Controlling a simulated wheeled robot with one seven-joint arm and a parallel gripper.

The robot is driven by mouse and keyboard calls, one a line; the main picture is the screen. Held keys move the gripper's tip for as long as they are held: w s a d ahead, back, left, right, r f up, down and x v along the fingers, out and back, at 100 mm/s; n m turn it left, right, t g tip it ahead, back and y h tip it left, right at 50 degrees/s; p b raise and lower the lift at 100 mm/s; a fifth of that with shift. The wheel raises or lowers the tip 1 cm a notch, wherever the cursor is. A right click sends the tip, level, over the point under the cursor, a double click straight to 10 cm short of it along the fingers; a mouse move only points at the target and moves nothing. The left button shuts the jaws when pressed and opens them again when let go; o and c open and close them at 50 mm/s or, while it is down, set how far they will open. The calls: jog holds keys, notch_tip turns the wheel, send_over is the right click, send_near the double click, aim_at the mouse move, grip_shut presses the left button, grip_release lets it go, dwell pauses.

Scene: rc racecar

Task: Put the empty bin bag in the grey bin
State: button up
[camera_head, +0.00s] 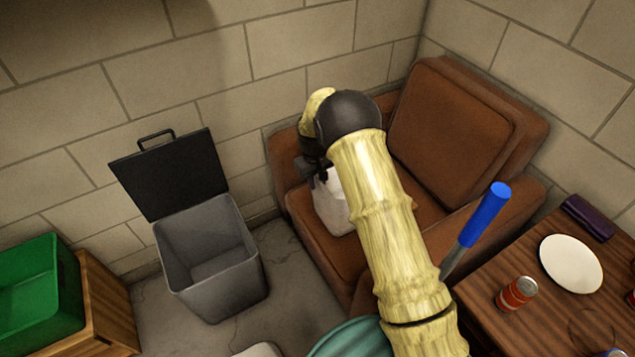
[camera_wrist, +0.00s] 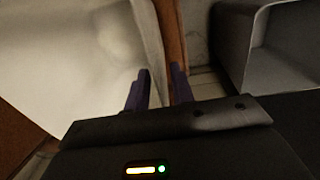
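The empty bin bag (camera_head: 331,203) is white and sits on the seat of the brown sofa, partly hidden by my arm. It fills the left of the wrist view (camera_wrist: 75,55), close to the camera. My gripper (camera_head: 318,174) is over the seat at the bag's upper left side. In the wrist view its two dark fingers (camera_wrist: 160,85) stand a little apart, and the bag's edge shows between them; I cannot tell whether they touch it. The grey bin (camera_head: 212,258) stands on the floor left of the sofa, black lid raised, empty inside. Part of it shows in the wrist view (camera_wrist: 236,45).
The brown sofa (camera_head: 455,118) stands in the wall corner. A green crate (camera_head: 40,290) is on a wooden cabinet (camera_head: 108,305) at the left. A wooden table (camera_head: 545,320) at the right holds a plate (camera_head: 571,263) and a red can (camera_head: 516,293). A blue-handled object (camera_head: 484,215) rises beside my arm.

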notch_tip(320, 180, up, 16)
jog(key=a+p, duration=0.1)
jog(key=shift+s+r+p, duration=0.2)
jog(key=shift+s+p, duration=0.2)
jog(key=shift+o, duration=0.5)
jog(key=shift+a, duration=0.1)
